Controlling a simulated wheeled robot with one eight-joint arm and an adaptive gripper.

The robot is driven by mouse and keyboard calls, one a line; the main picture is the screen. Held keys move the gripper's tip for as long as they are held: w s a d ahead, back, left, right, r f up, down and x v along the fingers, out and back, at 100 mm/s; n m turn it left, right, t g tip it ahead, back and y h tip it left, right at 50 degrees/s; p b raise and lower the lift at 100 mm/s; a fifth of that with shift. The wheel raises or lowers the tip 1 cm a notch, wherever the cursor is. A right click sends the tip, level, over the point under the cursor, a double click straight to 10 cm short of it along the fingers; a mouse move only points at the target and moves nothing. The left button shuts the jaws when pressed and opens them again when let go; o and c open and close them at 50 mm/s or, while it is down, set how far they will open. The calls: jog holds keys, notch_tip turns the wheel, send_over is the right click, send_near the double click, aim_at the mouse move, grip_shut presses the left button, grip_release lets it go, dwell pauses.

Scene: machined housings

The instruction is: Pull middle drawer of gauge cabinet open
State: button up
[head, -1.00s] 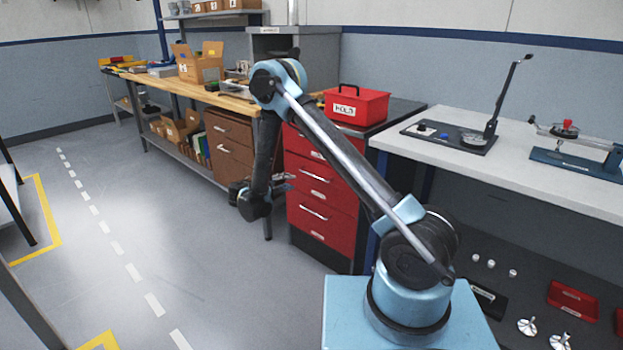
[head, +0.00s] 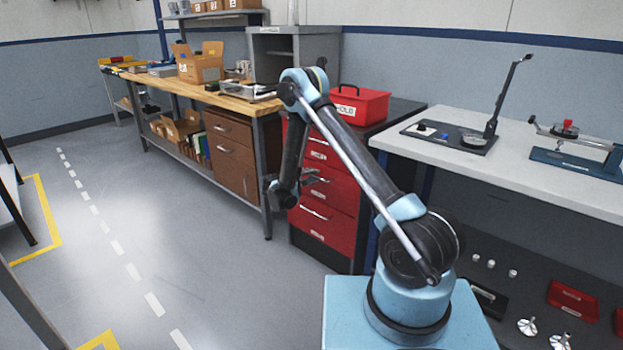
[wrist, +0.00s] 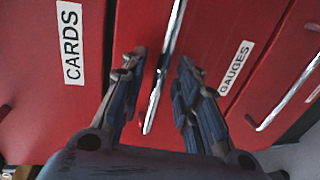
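The red gauge cabinet (head: 330,237) stands between the wooden bench and the white bench. Its middle drawer, labelled GAUGES (wrist: 235,68), looks flush with the front. That drawer's silver bar handle (wrist: 166,58) lies between the two fingers of my gripper (wrist: 162,65) in the wrist view. My gripper is open, with a gap visible on each side of the bar. In the head view my gripper (head: 318,179) is at the middle drawer's front, partly hidden by my arm. The CARDS label (wrist: 71,43) of the drawer above and the bottom drawer's handle (wrist: 288,97) also show.
A red HOLD box (head: 360,104) sits on top of the cabinet. The wooden bench (head: 225,101) with brown drawers is close on the left, its leg beside the cabinet. The white bench (head: 480,160) is on the right. The floor in front and left is clear.

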jog(key=shift+w+d+f, duration=0.1)
jog(key=shift+w+d, duration=0.15)
jog(key=shift+w, duration=0.1)
